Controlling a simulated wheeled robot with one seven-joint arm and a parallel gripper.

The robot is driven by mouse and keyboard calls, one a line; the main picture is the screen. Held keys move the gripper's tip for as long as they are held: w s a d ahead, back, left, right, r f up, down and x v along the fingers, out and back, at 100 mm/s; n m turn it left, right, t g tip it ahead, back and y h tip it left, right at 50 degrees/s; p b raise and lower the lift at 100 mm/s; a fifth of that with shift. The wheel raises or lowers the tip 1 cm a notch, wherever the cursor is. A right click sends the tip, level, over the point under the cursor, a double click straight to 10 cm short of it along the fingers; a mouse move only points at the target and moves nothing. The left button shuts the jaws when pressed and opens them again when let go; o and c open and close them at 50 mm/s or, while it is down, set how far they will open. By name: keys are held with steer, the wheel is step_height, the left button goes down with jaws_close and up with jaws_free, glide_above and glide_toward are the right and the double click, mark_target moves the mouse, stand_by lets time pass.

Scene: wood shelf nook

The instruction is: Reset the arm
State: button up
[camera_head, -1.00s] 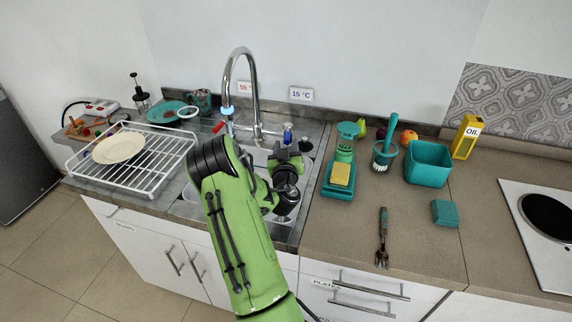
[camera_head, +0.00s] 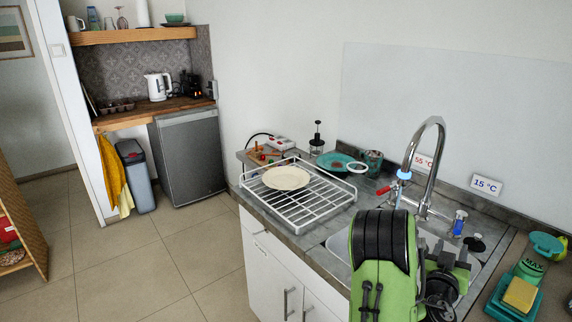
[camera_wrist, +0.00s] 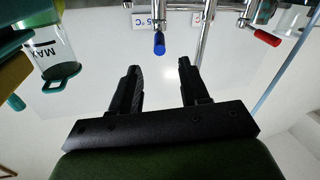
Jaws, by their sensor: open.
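My green arm is folded in front of the sink at the lower right of the head view. My gripper shows in the wrist view (camera_wrist: 160,75), with its two black fingers apart and nothing between them. In the head view the gripper end is a dark shape over the sink, partly hidden by my arm. The wrist view looks upside down toward the tap handles, the blue one (camera_wrist: 159,43) and the red one (camera_wrist: 267,38), which stand beyond the fingertips.
A white dish rack (camera_head: 318,204) with a plate (camera_head: 286,178) stands left of the sink. The tall faucet (camera_head: 440,150) rises behind my arm. A yellow sponge (camera_head: 520,294) lies on a teal dispenser at right. Open tiled floor (camera_head: 130,270) lies at left, before a grey fridge (camera_head: 190,160).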

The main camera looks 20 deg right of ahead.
steer(key=w+a+r+n+g+y+p, duration=0.1)
steer(key=a+r+y+p, duration=0.4)
steer(key=a, duration=0.9)
steer(key=w+a+r+y+p, duration=0.2)
steer(key=a+r+y, duration=0.4)
steer(key=a, duration=0.7)
steer(key=s+a+r+n+y+p, duration=0.2)
steer(key=s+a+n, duration=0.3)
steer(key=a, duration=0.7)
steer(key=shift+s+r+n+g+y, duration=0.3)
steer(key=shift+s+r+n+y, duration=0.1)
steer(key=shift+s+r+y, duration=0.25)
steer(key=shift+o, duration=0.3)
steer(key=s+a+n+g+y, duration=0.1)
steer(key=s+a+n, duration=0.2)
steer(key=s+a, duration=0.1)
steer(key=shift+s+r+p, duration=0.2)
steer(key=shift+s+p, duration=0.25)
steer(key=shift+s, duration=0.1)
steer(key=shift+s+a+f+y, duration=0.1)
steer(key=shift+a+f+y, duration=0.1)
steer(key=shift+y, duration=0.05)
steer(key=shift+d, duration=0.1)
